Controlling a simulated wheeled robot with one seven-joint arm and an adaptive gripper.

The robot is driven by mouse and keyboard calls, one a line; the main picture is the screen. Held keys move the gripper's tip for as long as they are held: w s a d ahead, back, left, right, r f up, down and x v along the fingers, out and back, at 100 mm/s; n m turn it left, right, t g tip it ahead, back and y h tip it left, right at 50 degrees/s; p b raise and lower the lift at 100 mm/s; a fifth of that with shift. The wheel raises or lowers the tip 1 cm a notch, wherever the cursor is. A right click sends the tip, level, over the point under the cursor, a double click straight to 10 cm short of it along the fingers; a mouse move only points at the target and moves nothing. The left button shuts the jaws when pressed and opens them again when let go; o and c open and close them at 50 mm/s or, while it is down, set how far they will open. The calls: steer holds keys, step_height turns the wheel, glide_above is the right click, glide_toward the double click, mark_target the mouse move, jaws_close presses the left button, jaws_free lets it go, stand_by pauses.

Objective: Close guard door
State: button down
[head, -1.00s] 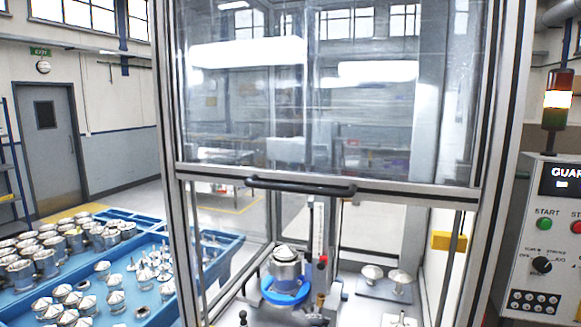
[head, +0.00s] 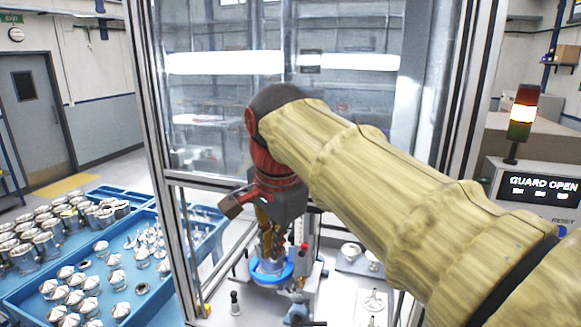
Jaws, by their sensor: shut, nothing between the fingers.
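The guard door (head: 215,120) is a clear sliding panel in a metal frame. It stands raised, with its bottom rail (head: 190,178) well above the machine's floor and an opening below. The control panel display (head: 541,187) reads "GUARD OPEN". The door's black handle is hidden behind my gripper and arm. My gripper (head: 270,246) points down in front of the door's lower edge, its fingers shut and empty. In the picture the fingers overlap the blue ring fixture (head: 272,272) inside the enclosure. I cannot tell whether my gripper touches the handle.
Blue trays (head: 95,275) of metal housings and cone-topped parts stand to the left. Small metal parts (head: 350,252) sit inside the enclosure at right. A signal tower (head: 523,112) stands on the control panel. The enclosure's left post (head: 158,200) rises beside the trays.

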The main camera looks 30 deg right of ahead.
steer(key=w+d+r+m+g+p, duration=0.1)
steer(key=w+d+r+m+p, duration=0.2)
steer(key=r+m+p, duration=0.5)
steer(key=w+d+r+m+g+p, duration=0.15)
steer(key=d+r+m, duration=0.25)
steer(key=r, duration=0.8)
steer(key=shift+t+h, duration=0.3)
steer(key=shift+t, duration=0.05)
steer(key=f, duration=0.4)
steer(key=w+d+f, duration=0.1)
steer(key=f, duration=0.4)
steer(key=w+f, duration=0.1)
steer(key=f, duration=0.3)
steer(key=shift+w+d+f, duration=0.2)
steer(key=shift+d+f, duration=0.1)
steer(key=shift+f, duration=0.1)
step_height(320, 180, down, 57)
steer(key=b, duration=2.9)
steer(key=shift+b, duration=0.4)
steer(key=shift+r, duration=0.15)
